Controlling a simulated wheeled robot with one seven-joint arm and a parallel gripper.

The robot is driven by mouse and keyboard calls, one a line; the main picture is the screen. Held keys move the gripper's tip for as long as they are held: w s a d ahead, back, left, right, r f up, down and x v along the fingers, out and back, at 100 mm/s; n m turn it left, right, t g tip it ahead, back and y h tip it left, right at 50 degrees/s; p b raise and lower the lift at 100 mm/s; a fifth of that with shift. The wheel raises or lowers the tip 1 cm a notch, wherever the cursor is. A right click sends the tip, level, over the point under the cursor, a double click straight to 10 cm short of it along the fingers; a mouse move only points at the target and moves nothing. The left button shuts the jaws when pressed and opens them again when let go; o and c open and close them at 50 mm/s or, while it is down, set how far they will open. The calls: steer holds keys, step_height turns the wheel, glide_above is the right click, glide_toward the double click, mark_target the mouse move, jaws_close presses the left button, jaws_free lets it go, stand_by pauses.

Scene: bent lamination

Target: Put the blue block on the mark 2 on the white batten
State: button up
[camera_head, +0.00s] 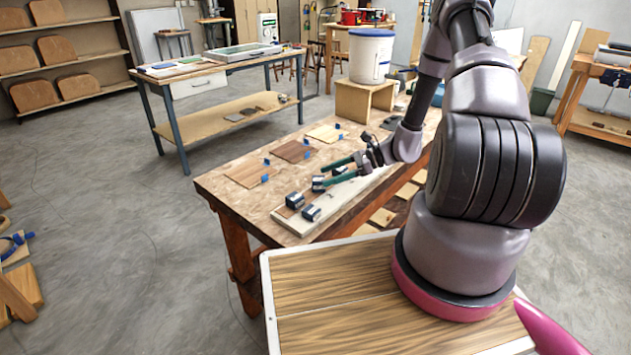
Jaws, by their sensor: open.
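The white batten (322,221) is a long pale board lying along the workbench's front edge. My gripper (327,174) has dark green fingers and is open above the batten, pointing left. A small dark blue block (318,185) is at the tip of its nearer finger; I cannot tell whether they touch. Two more dark blue-black blocks with pale faces, one (294,201) and another (311,213), sit at the batten's left end. Which one is the task's blue block is unclear at this size. The numbered marks are too small to read, and my arm hides part of the batten's far end.
The workbench (222,183) also bears several wood sample panels, such as one (250,172), with blue pieces beside them. A white bucket (371,55) stands on a wooden stand (352,100) at the back. Another table (212,70) stands behind, with open floor between.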

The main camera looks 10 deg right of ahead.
steer(key=v, duration=0.5)
steer(key=s+a+r+n+g+h, duration=0.1)
steer(key=s+r+n+h, duration=0.15)
steer(key=r, duration=0.55)
steer(key=s+a+r+n+h, duration=0.15)
steer(key=r+n, duration=0.25)
steer(key=r, duration=0.5)
steer(key=s+r+n+g+h, duration=0.1)
steer(key=s+r+n+h, duration=0.15)
steer(key=r, duration=0.55)
steer(key=s+r+n+t+h, duration=0.5)
steer(key=s+r+n+t, duration=0.1)
steer(key=s+r, duration=0.8)
step_height(320, 180, up, 2)
steer(key=shift+s+r+n+t, duration=0.1)
steer(key=shift+s+n+t, duration=0.2)
steer(key=shift+t, duration=0.2)
